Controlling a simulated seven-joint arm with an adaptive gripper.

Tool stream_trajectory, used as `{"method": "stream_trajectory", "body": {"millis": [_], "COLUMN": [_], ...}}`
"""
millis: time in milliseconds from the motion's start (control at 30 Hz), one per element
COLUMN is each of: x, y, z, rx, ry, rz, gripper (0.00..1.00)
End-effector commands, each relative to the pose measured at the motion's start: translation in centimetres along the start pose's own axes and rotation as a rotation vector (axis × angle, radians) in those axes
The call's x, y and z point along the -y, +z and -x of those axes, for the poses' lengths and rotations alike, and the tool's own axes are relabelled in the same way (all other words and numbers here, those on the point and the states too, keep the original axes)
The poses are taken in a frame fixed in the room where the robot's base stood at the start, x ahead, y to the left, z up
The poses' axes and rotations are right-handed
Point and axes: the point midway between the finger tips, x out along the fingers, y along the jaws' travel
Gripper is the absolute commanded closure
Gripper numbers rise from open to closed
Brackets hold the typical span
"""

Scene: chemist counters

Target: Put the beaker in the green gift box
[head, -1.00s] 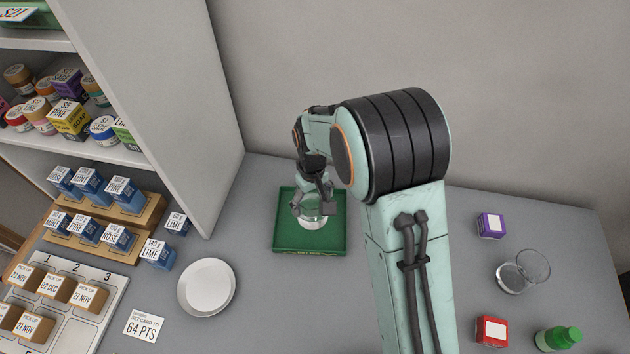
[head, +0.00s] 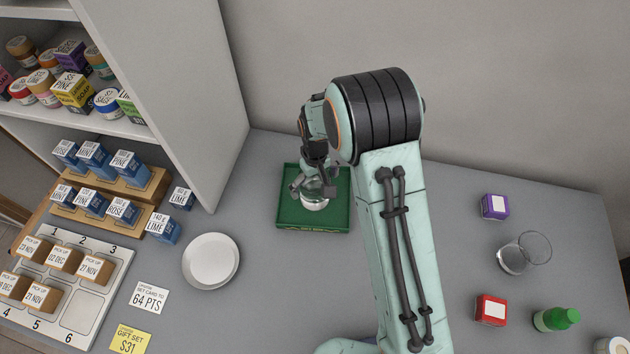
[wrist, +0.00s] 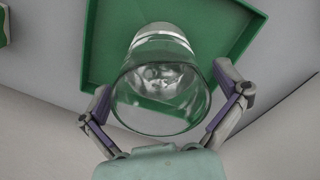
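The clear glass beaker (head: 314,200) is upright inside the green gift box (head: 340,222), near its middle. I cannot tell whether its base touches the box floor. The wrist view looks down past the beaker's wide rim (wrist: 160,128) to the green box (wrist: 100,50) beyond. My gripper (head: 313,189) is low over the box, its fingers spread to either side of the beaker. In the wrist view my gripper (wrist: 163,100) has a finger close by each side of the glass. Whether the pads touch it is not clear.
A second glass vessel (head: 513,258) stands on the right, with a purple box (head: 494,207), a red box (head: 491,309) and a green bottle (head: 556,319). A white plate (head: 211,260) lies left of the gift box. Shelves (head: 170,100) rise at the left.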

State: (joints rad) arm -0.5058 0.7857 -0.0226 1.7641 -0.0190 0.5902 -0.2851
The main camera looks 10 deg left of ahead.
Motion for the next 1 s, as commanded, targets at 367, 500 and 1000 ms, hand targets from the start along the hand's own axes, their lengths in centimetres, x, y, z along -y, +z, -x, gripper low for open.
{"method": "stream_trajectory", "body": {"millis": [367,500,1000], "x": [0.0,0.0,0.0], "y": [-0.1,-0.1,0.0], "z": [0.9,3.5,12.1], "rx": [-0.002,-0.005,-0.001], "ry": [0.0,0.001,0.0], "rz": [0.0,0.0,0.0], "gripper": [0.01,0.01,0.01]}}
